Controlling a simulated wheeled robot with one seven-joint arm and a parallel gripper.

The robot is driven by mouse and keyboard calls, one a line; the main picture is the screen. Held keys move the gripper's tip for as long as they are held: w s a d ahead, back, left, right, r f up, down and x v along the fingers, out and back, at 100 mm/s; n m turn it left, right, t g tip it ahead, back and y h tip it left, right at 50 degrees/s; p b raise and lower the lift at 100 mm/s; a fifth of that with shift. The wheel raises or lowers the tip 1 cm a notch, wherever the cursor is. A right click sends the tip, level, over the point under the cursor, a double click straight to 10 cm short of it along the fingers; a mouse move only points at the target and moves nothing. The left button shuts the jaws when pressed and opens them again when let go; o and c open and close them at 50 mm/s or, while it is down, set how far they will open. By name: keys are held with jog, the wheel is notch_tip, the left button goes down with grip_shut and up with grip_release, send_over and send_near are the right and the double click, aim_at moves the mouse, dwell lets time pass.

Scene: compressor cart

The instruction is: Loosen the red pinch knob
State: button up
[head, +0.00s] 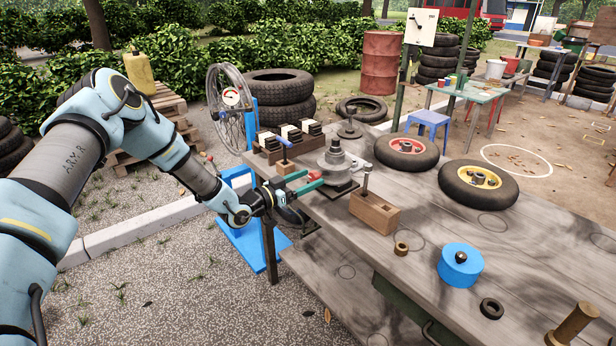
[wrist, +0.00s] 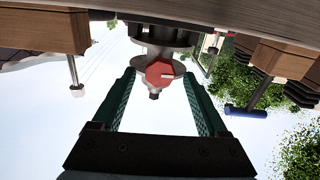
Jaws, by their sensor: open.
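The red pinch knob (wrist: 160,73) shows in the wrist view, with a white line on its face and a small metal stub below it. It sits on the grey metal fitting (head: 335,158) on the bench. My gripper (head: 304,181) is open, its two green fingers reaching toward the fitting from the left. In the wrist view the fingers stand on either side of the knob, with a gap visible on both sides. In the head view only a small red patch shows by the fingertips, so contact there is hard to judge.
The wooden bench (head: 440,215) holds a wooden block with a metal rod (head: 374,212) close right of my gripper. Two small wheels (head: 406,148), a blue round part (head: 460,268) and black and brass rings lie farther right.

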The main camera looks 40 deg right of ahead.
jog(key=shift+d, duration=0.25)
grip_shut()
dwell(0.5)
